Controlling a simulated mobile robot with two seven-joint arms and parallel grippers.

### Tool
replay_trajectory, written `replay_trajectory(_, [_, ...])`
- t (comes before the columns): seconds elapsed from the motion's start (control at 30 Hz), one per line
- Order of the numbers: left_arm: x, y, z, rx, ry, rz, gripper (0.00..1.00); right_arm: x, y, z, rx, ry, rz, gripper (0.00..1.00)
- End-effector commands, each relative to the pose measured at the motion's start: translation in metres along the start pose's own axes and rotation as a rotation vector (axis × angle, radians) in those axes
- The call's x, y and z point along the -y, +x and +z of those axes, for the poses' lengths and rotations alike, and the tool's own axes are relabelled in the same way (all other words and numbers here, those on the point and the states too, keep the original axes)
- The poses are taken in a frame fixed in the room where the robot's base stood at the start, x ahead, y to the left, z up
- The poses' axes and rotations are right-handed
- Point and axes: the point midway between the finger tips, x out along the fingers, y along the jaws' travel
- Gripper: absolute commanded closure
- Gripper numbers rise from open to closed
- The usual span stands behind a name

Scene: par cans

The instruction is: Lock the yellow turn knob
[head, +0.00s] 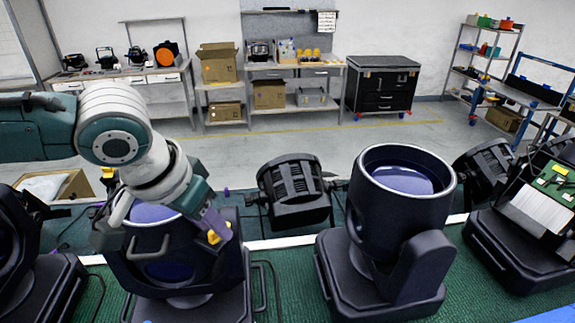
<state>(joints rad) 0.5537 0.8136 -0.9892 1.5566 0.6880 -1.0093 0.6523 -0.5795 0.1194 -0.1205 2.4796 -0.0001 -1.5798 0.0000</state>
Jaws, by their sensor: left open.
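The yellow turn knob (220,234) is on the upper right side of a dark moving-head lamp (165,262) on the green bench. My left gripper (213,221) comes down from the upper left. Its purple-grey fingertips are right at the knob and cover part of it. The gripper is open; I cannot tell whether a finger touches the knob or how far the knob is turned. My arm hides part of the lamp head. My right gripper is not in view.
Another lamp (395,240) stands upright to the right on the green mat (290,282). A lamp with an exposed circuit board (553,180) is at the far right, and a dark lamp (293,190) stands behind. Bare mat lies between the two middle lamps.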

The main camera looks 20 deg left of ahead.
Motion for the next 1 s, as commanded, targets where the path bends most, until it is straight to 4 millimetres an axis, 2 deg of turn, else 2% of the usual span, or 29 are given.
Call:
replay_trajectory(0.17, [-0.0001,-0.0002,-0.0003,-0.001,0.0,0.0,0.61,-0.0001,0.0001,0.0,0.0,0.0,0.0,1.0])
replay_trajectory(0.5, [0.0,-0.0004,-0.0003,-0.001,-0.001,0.0,0.99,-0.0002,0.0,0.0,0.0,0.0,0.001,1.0])
replay_trajectory(1.0, [-0.0002,-0.0006,-0.0004,-0.001,-0.002,0.0,1.0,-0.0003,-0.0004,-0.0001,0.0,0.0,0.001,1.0])
